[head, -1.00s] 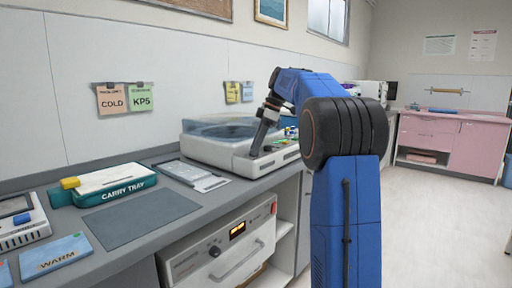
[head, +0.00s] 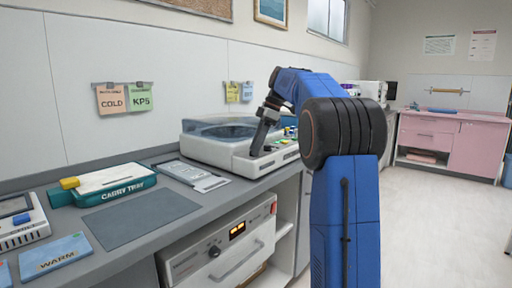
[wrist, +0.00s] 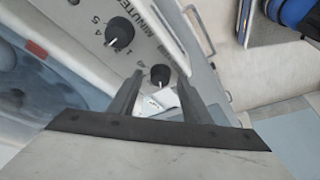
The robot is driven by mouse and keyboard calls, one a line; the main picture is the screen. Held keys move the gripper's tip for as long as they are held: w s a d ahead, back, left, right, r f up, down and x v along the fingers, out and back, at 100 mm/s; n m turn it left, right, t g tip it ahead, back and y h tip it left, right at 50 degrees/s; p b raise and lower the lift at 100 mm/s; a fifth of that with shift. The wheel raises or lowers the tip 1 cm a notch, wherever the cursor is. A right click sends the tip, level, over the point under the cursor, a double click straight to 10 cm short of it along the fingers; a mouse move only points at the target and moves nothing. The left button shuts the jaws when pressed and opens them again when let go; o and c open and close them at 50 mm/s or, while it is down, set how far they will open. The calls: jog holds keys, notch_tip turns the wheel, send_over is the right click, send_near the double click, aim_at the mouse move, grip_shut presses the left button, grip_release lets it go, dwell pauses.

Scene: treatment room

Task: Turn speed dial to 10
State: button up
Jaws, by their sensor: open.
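The machine with the clear lid (head: 222,150) stands on the counter in the head view, and my gripper (head: 256,151) is lowered at its front panel. In the wrist view, my gripper (wrist: 160,78) is open, with one finger on each side of a small black dial (wrist: 160,74). The dial has a pale pointer mark. Whether the fingers touch it I cannot tell. Its label is hidden, so I cannot read its setting. A second black dial (wrist: 119,33), with numbers around it and the word MINUTES beside it, lies farther up-left, clear of the fingers.
A teal carry tray (head: 115,185), a grey mat (head: 140,213) and a clipboard (head: 190,174) lie on the counter to the left. An appliance with a knob and handle (head: 220,250) sits below the counter. The floor to the right is open.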

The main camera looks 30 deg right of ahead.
jog(key=v, duration=1.1)
jog(key=shift+d+r, duration=0.2)
jog(key=shift+r, duration=0.1)
jog(key=shift+s, duration=0.1)
jog(key=s+a+f+m+t+h, duration=0.1)
jog(key=s+a+f+m, duration=0.35)
jog(key=s+a, duration=0.4)
jog(key=s+a+f+m+h, duration=0.1)
jog(key=s+a+f+m, duration=0.2)
jog(key=s+a+f, duration=0.45)
jog(key=s+a+f+m+t+h, duration=0.1)
jog(key=s+a+f+m, duration=0.1)
jog(key=s+f, duration=0.9)
jog(key=s+a+f+m+t+h, duration=0.1)
jog(key=s+a+f+m, duration=0.2)
jog(key=s+f, duration=0.8)
jog(key=a+f, duration=0.1)
jog(key=a, duration=0.1)
jog(key=shift+a+f+m, duration=0.25)
jog(key=shift+m, duration=0.1)
